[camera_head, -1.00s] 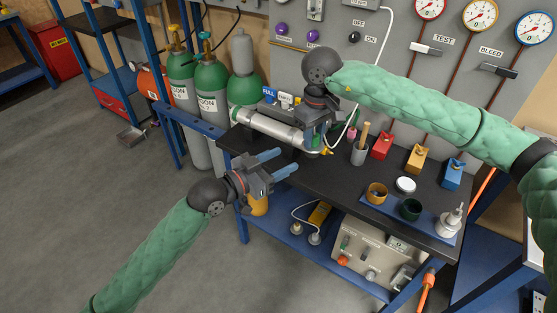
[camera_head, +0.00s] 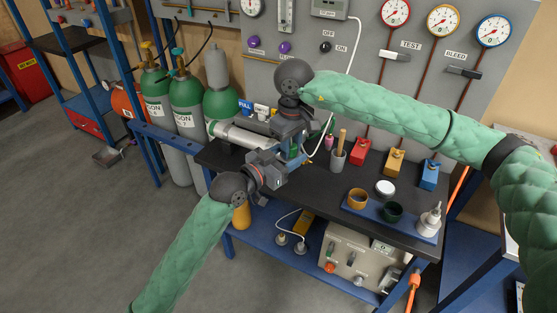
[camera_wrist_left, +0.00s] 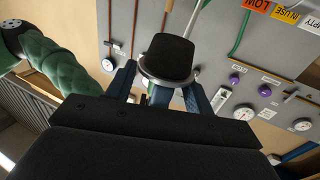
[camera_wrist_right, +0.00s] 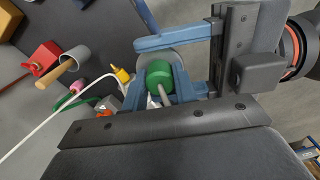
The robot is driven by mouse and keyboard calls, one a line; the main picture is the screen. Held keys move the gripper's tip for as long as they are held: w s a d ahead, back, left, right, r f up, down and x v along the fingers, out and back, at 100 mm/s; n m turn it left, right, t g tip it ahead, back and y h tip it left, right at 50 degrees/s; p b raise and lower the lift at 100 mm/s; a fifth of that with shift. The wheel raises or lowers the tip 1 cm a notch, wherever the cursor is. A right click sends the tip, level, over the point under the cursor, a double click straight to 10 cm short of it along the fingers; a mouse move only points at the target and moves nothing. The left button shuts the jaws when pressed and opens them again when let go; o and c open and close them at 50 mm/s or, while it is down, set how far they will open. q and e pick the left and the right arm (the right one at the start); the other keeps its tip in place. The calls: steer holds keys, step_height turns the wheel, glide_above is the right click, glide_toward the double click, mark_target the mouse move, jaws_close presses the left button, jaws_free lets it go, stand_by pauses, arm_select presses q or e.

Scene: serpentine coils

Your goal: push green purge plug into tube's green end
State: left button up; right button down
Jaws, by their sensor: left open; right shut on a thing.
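The silver-grey tube (camera_head: 238,137) lies on the bench in the head view; its right end is hidden behind my grippers. My right gripper (camera_wrist_right: 162,92) is shut on the green plug (camera_wrist_right: 159,74), whose round green head and grey stem show between the blue fingers. A rounded grey surface shows just beyond the plug; I cannot tell if it is the tube's end or whether they touch. My left gripper (camera_head: 287,164) is open close below the right one. Its blue fingers also show in the left wrist view (camera_wrist_left: 158,84), with a dark block between or beyond them.
A grey cup (camera_wrist_right: 75,57) with a wooden handle and red (camera_head: 361,151), yellow (camera_head: 393,162) and blue (camera_head: 428,174) blocks stand right of the grippers. A blue tray (camera_head: 374,217) holds small pots. A white hose hangs near the right gripper. Gas cylinders (camera_head: 186,95) stand left.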

arm_select(q)
steer(key=shift+w+d, duration=0.45)
steer(key=shift+d, duration=0.1)
jaws_close()
steer(key=shift+s, duration=0.1)
arm_select(e)
steer(key=c, duration=1)
jaws_free()
steer(key=shift+c, duration=0.2)
steer(key=shift+r, duration=0.1)
